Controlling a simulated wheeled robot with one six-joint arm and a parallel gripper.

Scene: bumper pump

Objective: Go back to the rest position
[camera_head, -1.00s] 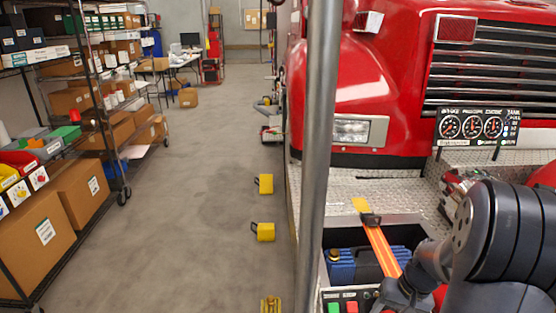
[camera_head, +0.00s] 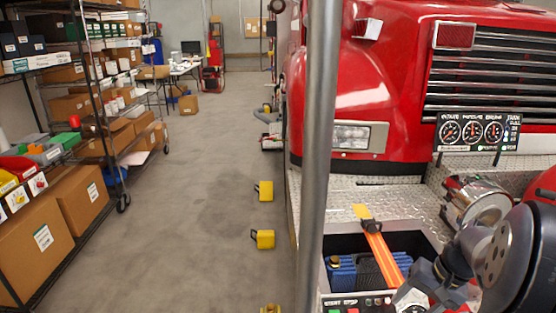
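My arm (camera_head: 520,262) reaches in from the right edge, over the diamond-plate bumper of the red fire truck (camera_head: 405,95). Its wrist bends down to the bottom edge, beside the recessed bumper compartment. My gripper (camera_head: 412,300) shows only in part at the bottom edge, near the button panel; its fingertips are not clear, and I see nothing held. In the compartment are a blue pump-like unit (camera_head: 341,272) and an orange strap (camera_head: 384,258) with a dark buckle lying across it.
A grey vertical pole (camera_head: 318,150) stands in front of the truck. A gauge panel (camera_head: 478,131) and a chrome cylinder (camera_head: 475,203) sit on the bumper near my arm.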

